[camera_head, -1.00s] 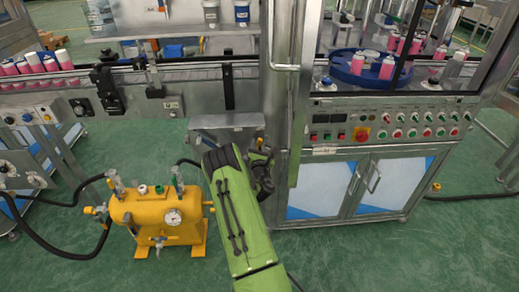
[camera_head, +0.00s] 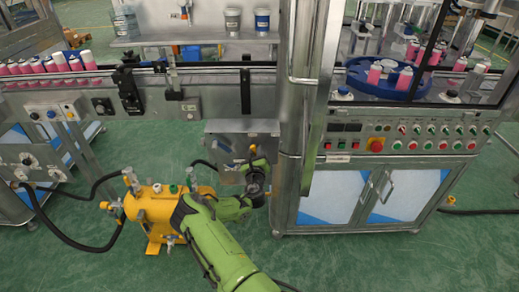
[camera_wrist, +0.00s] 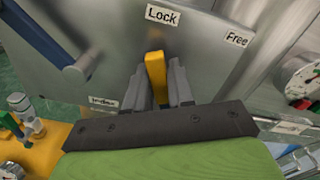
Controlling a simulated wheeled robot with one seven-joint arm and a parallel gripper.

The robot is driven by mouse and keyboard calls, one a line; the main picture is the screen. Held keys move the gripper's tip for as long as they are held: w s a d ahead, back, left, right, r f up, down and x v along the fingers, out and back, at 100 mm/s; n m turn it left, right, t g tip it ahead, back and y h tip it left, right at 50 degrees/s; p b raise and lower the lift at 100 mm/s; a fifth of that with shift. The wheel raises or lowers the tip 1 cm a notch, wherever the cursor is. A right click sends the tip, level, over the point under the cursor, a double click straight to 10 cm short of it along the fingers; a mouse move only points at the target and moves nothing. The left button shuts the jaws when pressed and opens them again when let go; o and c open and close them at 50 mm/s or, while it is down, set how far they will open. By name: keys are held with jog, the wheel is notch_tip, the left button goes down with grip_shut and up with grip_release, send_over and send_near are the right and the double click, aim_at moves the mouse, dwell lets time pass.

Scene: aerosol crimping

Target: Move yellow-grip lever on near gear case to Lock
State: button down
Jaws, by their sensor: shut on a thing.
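The lever's yellow grip (camera_wrist: 155,75) stands between the two grey fingers of my gripper (camera_wrist: 162,85) in the wrist view. The fingers are shut on it, and its upper end points at the "Lock" label (camera_wrist: 163,15). The "Free" label (camera_wrist: 237,39) is to the right of it. The lever's pivot is hidden behind my gripper. The grey gear case (camera_head: 232,132) is below the conveyor in the head view, with my green arm in front of it.
A blue-handled lever (camera_wrist: 45,38) is on the left of the case in the wrist view, close to my gripper. The yellow tank (camera_head: 150,210) with fittings and hoses stands left of my arm. A cabinet (camera_head: 350,195) with door handles stands to the right.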

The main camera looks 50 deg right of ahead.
jog(key=shift+w+a+n, duration=0.25)
jog(key=shift+w+n, duration=0.05)
jog(key=shift+n, duration=0.3)
jog(key=shift+f, duration=0.1)
jog(key=c, duration=1.1)
grip_release()
jog(key=shift+o, duration=0.2)
jog(key=p+v, duration=0.3)
jog(key=v, duration=1.2)
jog(key=shift+s+a, duration=0.25)
jog(key=shift+s, duration=0.1)
jog(key=shift+f, duration=0.1)
